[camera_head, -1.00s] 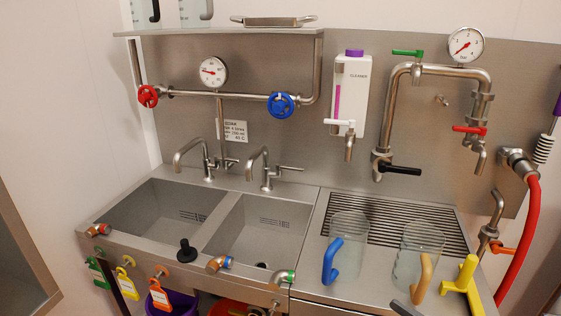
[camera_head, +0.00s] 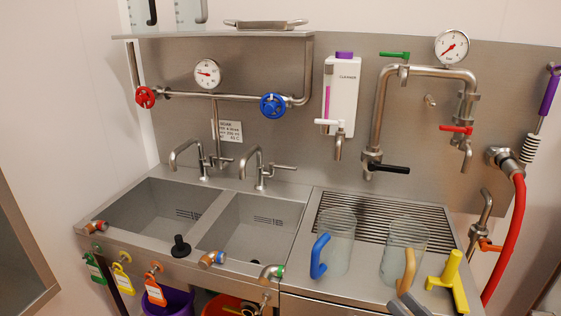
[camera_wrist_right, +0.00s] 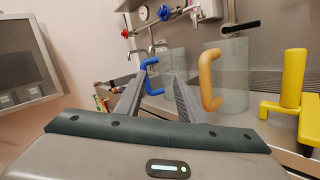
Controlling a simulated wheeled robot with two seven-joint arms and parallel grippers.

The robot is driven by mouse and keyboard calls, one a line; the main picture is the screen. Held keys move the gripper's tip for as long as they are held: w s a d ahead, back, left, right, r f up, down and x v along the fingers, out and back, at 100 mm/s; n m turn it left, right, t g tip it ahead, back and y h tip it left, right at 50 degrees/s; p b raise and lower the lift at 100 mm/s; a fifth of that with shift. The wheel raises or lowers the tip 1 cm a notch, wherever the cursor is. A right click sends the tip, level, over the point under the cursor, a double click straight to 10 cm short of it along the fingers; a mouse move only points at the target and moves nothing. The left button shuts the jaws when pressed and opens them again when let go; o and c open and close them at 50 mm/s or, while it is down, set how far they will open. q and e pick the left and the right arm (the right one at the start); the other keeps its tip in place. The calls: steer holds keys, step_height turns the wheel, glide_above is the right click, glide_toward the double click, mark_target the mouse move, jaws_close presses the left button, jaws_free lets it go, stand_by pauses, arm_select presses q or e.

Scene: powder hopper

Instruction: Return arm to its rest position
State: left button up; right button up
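My right gripper (camera_head: 408,304) shows at the bottom edge of the head view, in front of the jug with the orange handle (camera_head: 406,248). In the right wrist view my right gripper (camera_wrist_right: 156,82) has its two grey fingers apart with nothing between them. The jug with the blue handle (camera_head: 338,243) stands to the left of the orange-handled jug, on the drain board. Both jugs are clear and upright. The orange handle (camera_wrist_right: 208,80) appears just right of the fingers in the wrist view. My left gripper is not in view.
A yellow T-shaped piece (camera_head: 452,278) stands at the counter's right front. A red hose (camera_head: 516,235) hangs at the right. Two sinks, with a black plug (camera_head: 181,246) at the front, fill the left. Coloured tags (camera_head: 154,290) hang along the front edge.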

steer(key=s+d+f+m+h, duration=0.1)
steer(key=d+f+m+h, duration=0.15)
steer(key=m+h, duration=0.4)
steer(key=d+f+m+h, duration=0.2)
steer(key=d+m+h, duration=0.15)
steer(key=m, duration=0.55)
steer(key=s+d+f+m+h, duration=0.15)
steer(key=d+m+h, duration=0.25)
steer(key=m, duration=0.4)
steer(key=s+a+f+m+g+y, duration=0.1)
steer(key=s+a+f+m+g, duration=0.3)
steer(key=f, duration=0.4)
steer(key=s+a+f+m+g, duration=0.1)
steer(key=s+f+m+g, duration=0.4)
steer(key=s+f+m, duration=0.15)
steer(key=s+a+f+m+g+y, duration=0.25)
steer(key=s+a+f+g, duration=0.2)
steer(key=s+a, duration=0.45)
step_height(320, 180, down, 29)
steer(key=s+g, duration=0.1)
steer(key=s, duration=0.1)
steer(key=s+d+f, duration=0.2)
steer(key=s+f, duration=0.6)
steer(key=s, duration=0.1)
steer(key=s+d+f+g, duration=0.1)
steer(key=s+d+f, duration=0.1)
steer(key=s+f, duration=0.7)
steer(key=shift+f, duration=0.25)
steer(key=shift+s+n+g, duration=0.1)
steer(key=shift+n+g, duration=0.15)
